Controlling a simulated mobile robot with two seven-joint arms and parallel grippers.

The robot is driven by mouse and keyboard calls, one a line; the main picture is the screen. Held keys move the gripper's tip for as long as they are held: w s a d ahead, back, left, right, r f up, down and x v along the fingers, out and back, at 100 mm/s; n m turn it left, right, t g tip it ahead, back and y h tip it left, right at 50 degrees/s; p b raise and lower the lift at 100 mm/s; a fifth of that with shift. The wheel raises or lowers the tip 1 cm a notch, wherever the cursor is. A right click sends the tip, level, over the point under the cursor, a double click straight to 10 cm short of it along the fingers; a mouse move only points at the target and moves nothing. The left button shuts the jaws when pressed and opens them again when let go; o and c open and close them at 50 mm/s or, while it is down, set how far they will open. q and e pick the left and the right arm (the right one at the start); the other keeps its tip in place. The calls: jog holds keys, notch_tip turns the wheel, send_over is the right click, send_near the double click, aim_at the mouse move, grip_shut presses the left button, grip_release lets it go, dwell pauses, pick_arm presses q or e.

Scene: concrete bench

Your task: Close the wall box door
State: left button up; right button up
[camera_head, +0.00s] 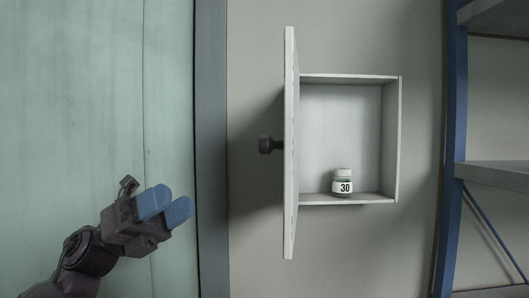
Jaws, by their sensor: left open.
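The wall box (392,140) is a pale grey open box on the wall at the middle right. Its door (289,220) hangs on the box's left side and stands wide open, seen almost edge-on. A small white jar (342,183) labelled 30 stands upright on the box floor. My left gripper (168,206), with blue fingertips, is open and empty at the lower left, below and left of the knob and touching nothing. My right gripper does not show.
A green panel (90,90) fills the left, with a blue-grey vertical frame (211,120) at its edge. A shelf rack with a blue post (453,150) stands at the right. Bare wall lies around the box.

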aim_at(265, 146)
pick_arm(q)
jog(key=s+d+r+m+g+y+b, duration=0.1)
jog(key=s+d+r+m+y, duration=0.15)
jog(key=r+m, duration=0.2)
jog(key=s+d+r+m+g+y, duration=0.1)
jog(key=s+r+m+y, duration=0.1)
jog(key=r+m+y, duration=0.25)
jog(key=d, duration=0.3)
jog(key=s+d+p, duration=0.1)
jog(key=d, duration=0.3)
jog(key=s+d, duration=0.1)
jog(key=d, duration=0.3)
jog(key=shift+s+r+p, duration=0.1)
jog(key=shift+r+p, duration=0.05)
jog(key=shift+p, duration=0.25)
jog(key=shift+a, duration=0.1)
grip_shut()
